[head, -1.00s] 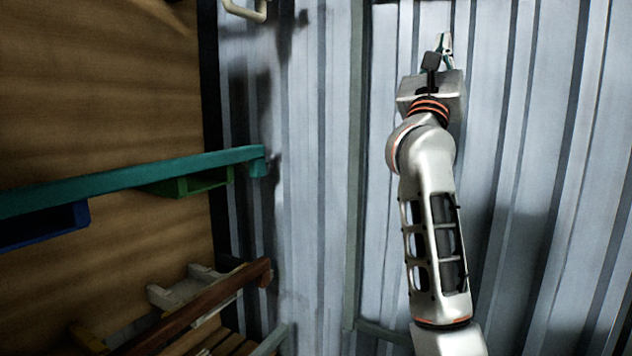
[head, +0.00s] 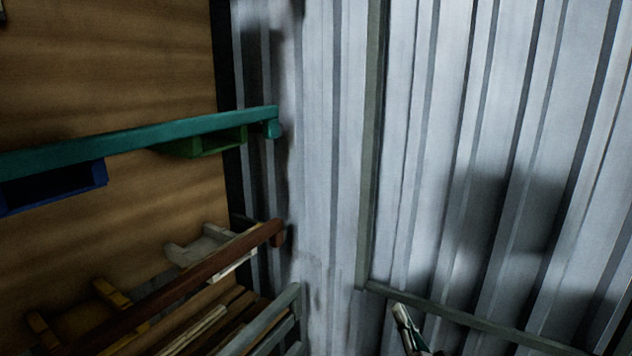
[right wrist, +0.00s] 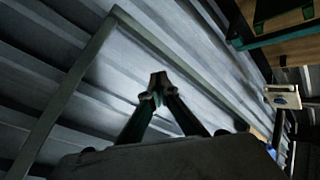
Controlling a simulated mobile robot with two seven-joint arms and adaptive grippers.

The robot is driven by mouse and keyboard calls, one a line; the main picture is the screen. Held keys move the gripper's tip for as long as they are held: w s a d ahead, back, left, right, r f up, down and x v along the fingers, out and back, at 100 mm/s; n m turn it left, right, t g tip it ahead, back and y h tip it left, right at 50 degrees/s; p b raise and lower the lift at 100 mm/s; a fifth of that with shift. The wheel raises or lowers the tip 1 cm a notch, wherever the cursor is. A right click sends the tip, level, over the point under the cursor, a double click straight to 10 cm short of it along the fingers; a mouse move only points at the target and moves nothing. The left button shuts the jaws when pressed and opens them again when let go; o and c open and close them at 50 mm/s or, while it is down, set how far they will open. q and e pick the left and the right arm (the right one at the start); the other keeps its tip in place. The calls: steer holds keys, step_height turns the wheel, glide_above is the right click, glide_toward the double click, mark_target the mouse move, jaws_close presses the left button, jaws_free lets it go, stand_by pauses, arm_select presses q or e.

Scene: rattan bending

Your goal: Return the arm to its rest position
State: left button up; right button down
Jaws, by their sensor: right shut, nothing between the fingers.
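My right gripper (head: 408,330) shows at the bottom edge of the head view, right of the middle, in front of the corrugated wall. Only its tip end is in the picture; the rest of the right arm is below the frame. In the right wrist view the two dark fingers of the right gripper (right wrist: 158,82) meet at their tips, shut and empty. The fingers appear apart from the wall. My left gripper is not in either view.
A corrugated metal wall (head: 460,120) fills the right side. At the left are a teal rail (head: 140,142) with green and blue bins, a brown rail (head: 215,265) and slatted wood below. The right wrist view also shows a pale box (right wrist: 283,97) at the right.

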steer(key=s+d+f+n+g+h, duration=0.1)
steer(key=s+f+n+g, duration=0.7)
steer(key=s+f, duration=1.9)
steer(key=shift+d+f+n+g, duration=0.25)
steer(key=shift+f+n+g, duration=0.05)
steer(key=shift+n, duration=0.7)
